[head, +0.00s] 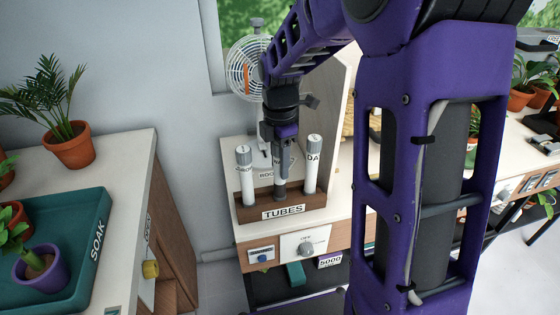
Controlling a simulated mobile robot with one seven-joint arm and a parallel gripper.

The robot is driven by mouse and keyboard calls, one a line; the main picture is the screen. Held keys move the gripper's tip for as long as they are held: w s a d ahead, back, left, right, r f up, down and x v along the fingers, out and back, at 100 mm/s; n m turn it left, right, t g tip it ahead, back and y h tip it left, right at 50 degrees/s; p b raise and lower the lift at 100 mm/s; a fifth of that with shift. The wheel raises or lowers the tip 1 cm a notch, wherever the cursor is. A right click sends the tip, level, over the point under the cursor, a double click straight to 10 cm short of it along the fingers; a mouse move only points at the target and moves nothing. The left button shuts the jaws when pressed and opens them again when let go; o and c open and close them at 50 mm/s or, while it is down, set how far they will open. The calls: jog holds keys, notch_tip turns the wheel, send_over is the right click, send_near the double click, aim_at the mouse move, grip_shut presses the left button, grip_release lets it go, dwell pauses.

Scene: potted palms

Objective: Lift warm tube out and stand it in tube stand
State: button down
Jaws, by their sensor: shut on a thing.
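The brown wooden tube stand (307,206), labelled TUBES, is near the front of the white-topped bench. A white tube with a grey cap (247,180) stands upright at its left, and another white tube (312,165) at its right. My gripper (283,150) points down between them, above the stand's middle. It is shut on a slim grey tube (282,182), which is upright with its lower end at the middle of the stand. I cannot tell whether that end is seated. The jaws are small and dark here, and which tube is the warm one does not show.
A white item (262,162) with a partly hidden ROO label is behind the stand. A fan (246,68) is at the back. A dial panel (305,244) is on the bench front. A green SOAK tray (75,262) and potted palm (68,145) are on the left bench.

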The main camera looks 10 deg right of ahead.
jog(key=shift+f, duration=0.25)
jog(key=shift+c, duration=1.9)
grip_release()
jog(key=shift+r, duration=0.1)
notch_tip(320, 180, up, 17)
jog(key=p, duration=0.3)
jog(key=shift+r, duration=0.15)
jog(key=shift+w, duration=0.1)
